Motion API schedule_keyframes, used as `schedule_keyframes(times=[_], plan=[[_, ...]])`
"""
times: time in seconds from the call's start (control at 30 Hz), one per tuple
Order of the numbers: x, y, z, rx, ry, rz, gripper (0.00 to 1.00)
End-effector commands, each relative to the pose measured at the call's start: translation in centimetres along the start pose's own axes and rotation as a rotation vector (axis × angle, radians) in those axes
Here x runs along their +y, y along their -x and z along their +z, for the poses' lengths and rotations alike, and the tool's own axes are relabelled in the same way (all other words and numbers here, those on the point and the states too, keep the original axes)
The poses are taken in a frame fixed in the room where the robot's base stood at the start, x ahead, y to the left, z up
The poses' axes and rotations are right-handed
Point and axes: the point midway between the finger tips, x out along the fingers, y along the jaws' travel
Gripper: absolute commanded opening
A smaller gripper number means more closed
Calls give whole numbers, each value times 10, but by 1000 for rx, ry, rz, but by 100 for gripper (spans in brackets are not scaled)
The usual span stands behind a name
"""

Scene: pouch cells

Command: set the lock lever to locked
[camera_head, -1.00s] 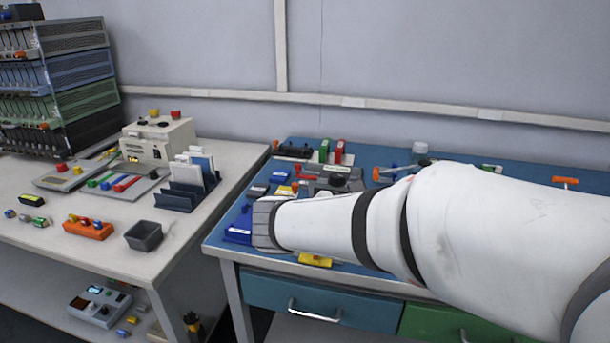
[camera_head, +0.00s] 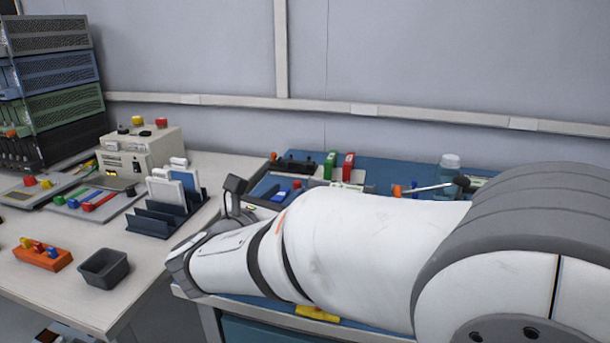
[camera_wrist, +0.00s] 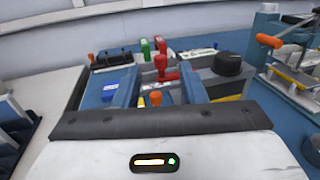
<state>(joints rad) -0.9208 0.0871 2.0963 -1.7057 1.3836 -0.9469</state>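A red lever handle (camera_wrist: 162,68) stands up from a grey fixture in the middle of the wrist view; it looks like the lock lever, but no marking I can read confirms its setting. The fixture's round black knob (camera_wrist: 229,64) is to its right. My gripper (camera_wrist: 158,88) shows blue-grey fingers on either side of the view's centre, apart and with nothing held between them. The red handle appears beyond them, in the gap. In the head view my arm hides the lever and most of the fixture.
An orange knob (camera_wrist: 156,98) shows low between the fingers. Red and green upright blocks (camera_head: 348,167) stand behind on the blue bench. An orange-handled clamp (camera_wrist: 269,41) is at right. On the pale table, a slotted rack (camera_head: 165,215) and grey bin (camera_head: 104,268) stand left of my arm.

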Motion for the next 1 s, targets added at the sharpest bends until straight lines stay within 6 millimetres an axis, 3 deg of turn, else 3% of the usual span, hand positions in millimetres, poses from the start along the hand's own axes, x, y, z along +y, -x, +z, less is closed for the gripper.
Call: schedule_keyframes(times=[0.3,0.5,0.83,1.0], plan=[[-2,-49,-2,0,-3,-6,38],[-1,-70,-1,1,-2,-3,38],[-1,-75,0,1,-1,-1,38],[-1,-75,0,1,-1,-2,25]])
